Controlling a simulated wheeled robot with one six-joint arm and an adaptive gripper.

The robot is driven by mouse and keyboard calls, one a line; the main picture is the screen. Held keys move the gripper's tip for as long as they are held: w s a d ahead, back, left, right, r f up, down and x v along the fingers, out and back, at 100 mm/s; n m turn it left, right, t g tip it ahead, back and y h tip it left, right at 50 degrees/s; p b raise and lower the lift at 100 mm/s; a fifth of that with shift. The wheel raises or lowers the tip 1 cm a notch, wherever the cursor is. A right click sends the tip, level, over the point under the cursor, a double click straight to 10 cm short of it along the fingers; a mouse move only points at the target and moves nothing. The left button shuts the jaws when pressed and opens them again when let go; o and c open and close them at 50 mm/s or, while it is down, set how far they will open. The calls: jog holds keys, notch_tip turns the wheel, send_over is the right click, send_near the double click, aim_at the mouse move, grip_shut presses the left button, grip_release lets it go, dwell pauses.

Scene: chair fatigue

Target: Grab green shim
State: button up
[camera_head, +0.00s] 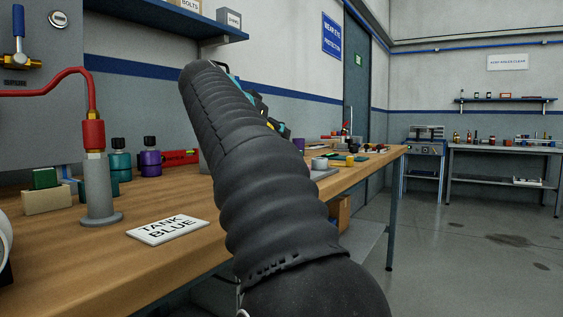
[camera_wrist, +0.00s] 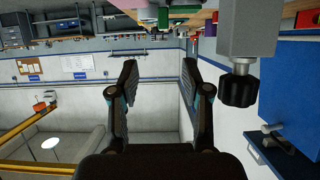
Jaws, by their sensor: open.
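A dark green block (camera_head: 45,178) stands in or behind a beige block (camera_head: 47,199) at the left of the wooden bench in the head view. I cannot tell for sure whether it is the green shim. A small green piece (camera_head: 349,159) also shows far down the bench. In the wrist view, a green object (camera_wrist: 164,17) shows at the top edge, partly cut off. My gripper (camera_wrist: 160,76) is open and empty, with both fingers apart in the wrist view. In the head view my arm hides most of it.
The wooden bench (camera_head: 105,246) carries a grey stand (camera_head: 100,190) with a red hose, teal (camera_head: 120,160) and purple (camera_head: 151,162) bottles, and a "TANK BLUE" plate (camera_head: 168,230). A wall shelf (camera_head: 160,24) hangs above. Grey floor (camera_head: 460,265) is open at right.

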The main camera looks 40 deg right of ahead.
jog(key=x, duration=0.8)
jog(key=shift+d+f, duration=0.15)
jog(key=shift+d, duration=0.1)
jog(key=shift+w+a+f+b+x, duration=0.1)
jog(key=shift+x, duration=0.8)
jog(key=shift+w+a+f+b+x, duration=0.1)
jog(key=shift+w+x, duration=0.05)
jog(key=shift+x, duration=0.7)
jog(key=shift+w+a+b+x, duration=0.1)
jog(key=shift+x, duration=0.8)
grip_shut()
